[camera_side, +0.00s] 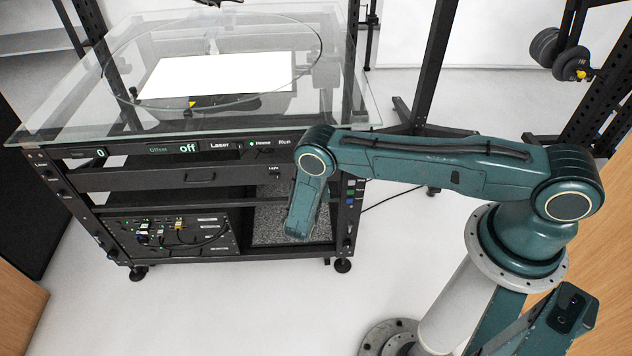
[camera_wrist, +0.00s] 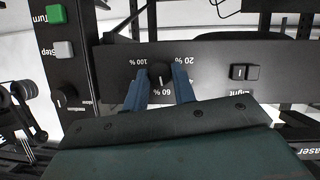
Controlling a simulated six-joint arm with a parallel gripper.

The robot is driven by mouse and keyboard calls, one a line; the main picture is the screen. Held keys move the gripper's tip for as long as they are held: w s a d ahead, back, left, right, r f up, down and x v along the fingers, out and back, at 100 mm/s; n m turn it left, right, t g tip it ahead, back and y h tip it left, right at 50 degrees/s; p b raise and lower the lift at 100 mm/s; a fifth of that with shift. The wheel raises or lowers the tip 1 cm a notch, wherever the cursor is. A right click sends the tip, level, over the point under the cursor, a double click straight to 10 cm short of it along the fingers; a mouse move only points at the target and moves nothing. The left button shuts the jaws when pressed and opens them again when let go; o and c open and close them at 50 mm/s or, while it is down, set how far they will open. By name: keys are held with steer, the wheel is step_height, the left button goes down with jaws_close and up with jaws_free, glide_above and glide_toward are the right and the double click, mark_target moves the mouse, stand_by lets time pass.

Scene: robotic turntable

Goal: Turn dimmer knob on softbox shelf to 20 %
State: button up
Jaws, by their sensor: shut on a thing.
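The dimmer knob (camera_wrist: 160,75) is a small dark knob on the dark shelf panel (camera_wrist: 215,58) in the wrist view. Its white mark points down in the picture, towards the upside-down "60 %" label (camera_wrist: 161,93). The "20 %" label (camera_wrist: 183,60) is at its upper right and "100 %" (camera_wrist: 139,62) at its upper left. My gripper (camera_wrist: 161,82) has one blue finger on each side of the knob and is shut on it. In the side view my arm hides the fingers and the knob.
A switch marked Light (camera_wrist: 244,72) is right of the knob. A green Turn button (camera_wrist: 55,13), a grey Step button (camera_wrist: 63,48) and another knob (camera_wrist: 66,96) are on the post at left. The glass turntable top (camera_side: 75,100) is above the shelves.

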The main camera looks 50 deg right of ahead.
steer(key=shift+w+a+f+n+g+h, duration=0.1)
steer(key=shift+n+g+h, duration=0.3)
steer(key=shift+n+h, duration=0.65)
steer(key=shift+w+a+f+n+g+h, duration=0.1)
steer(key=shift+n+g+h, duration=0.35)
steer(key=shift+n, duration=1.15)
steer(key=shift+f+n+g+h, duration=0.1)
steer(key=shift+n+g+h, duration=0.25)
steer(key=shift+n+h, duration=0.75)
steer(key=shift+n, duration=0.45)
steer(key=o, duration=1)
steer(key=shift+s+a+r, duration=0.2)
steer(key=shift+a+r, duration=0.25)
steer(key=shift+r, duration=0.8)
steer(key=shift+s+a+r, duration=0.2)
steer(key=shift+a+r, duration=0.25)
steer(key=shift+r, duration=0.8)
steer(key=shift+s+a+r, duration=0.2)
steer(key=shift+a+r, duration=0.25)
steer(key=shift+r, duration=0.8)
